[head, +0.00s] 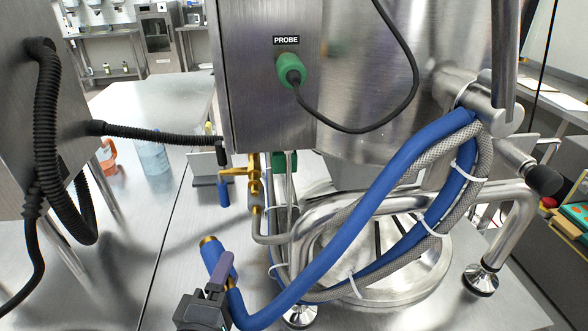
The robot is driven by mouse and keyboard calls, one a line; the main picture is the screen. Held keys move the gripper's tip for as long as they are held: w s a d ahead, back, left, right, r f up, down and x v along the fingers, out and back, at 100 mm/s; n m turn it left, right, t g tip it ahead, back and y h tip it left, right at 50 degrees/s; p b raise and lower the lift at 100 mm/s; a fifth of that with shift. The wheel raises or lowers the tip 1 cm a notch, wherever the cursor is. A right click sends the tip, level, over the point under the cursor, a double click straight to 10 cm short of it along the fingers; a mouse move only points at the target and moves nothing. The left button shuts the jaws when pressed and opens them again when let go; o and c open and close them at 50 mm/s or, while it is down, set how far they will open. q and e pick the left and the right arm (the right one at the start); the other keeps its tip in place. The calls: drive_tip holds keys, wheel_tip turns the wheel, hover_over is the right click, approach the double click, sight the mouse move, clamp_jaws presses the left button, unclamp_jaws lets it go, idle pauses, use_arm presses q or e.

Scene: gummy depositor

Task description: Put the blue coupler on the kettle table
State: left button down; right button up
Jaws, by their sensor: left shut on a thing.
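The blue coupler (213,255) has a brass end that points up and to the left. A blue hose runs from its lower end along the table and up to the kettle's side. My left gripper (217,285) is shut on the coupler at the bottom of the head view, and its dark body covers part of it. The coupler is tilted and appears close above the steel kettle table (120,285); I cannot tell whether it touches. My right gripper is not in view.
The kettle (350,90) stands on tubular legs with round feet. A brass valve (253,180) with a blue handle hangs beneath the PROBE box (270,60). A black corrugated hose (45,120) hangs at left. Bare steel lies left of the coupler.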

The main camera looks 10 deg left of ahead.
use_arm(q)
drive_tip(key=shift+w+f+p, duration=0.15)
drive_tip(key=shift+w+p, duration=0.15)
drive_tip(key=shift+p, duration=0.05)
drive_tip(key=w+a+f+g+p, duration=0.3)
drive_tip(key=w+a+f+p, duration=0.45)
drive_tip(key=a, duration=0.35)
drive_tip(key=shift+g, duration=0.3)
drive_tip(key=f+b, duration=0.2)
drive_tip(key=b, duration=0.1)
drive_tip(key=f+b, duration=0.2)
drive_tip(key=b, duration=0.1)
drive_tip(key=f+b, duration=0.3)
drive_tip(key=shift+w, duration=0.35)
drive_tip(key=shift+c, duration=0.6)
unclamp_jaws()
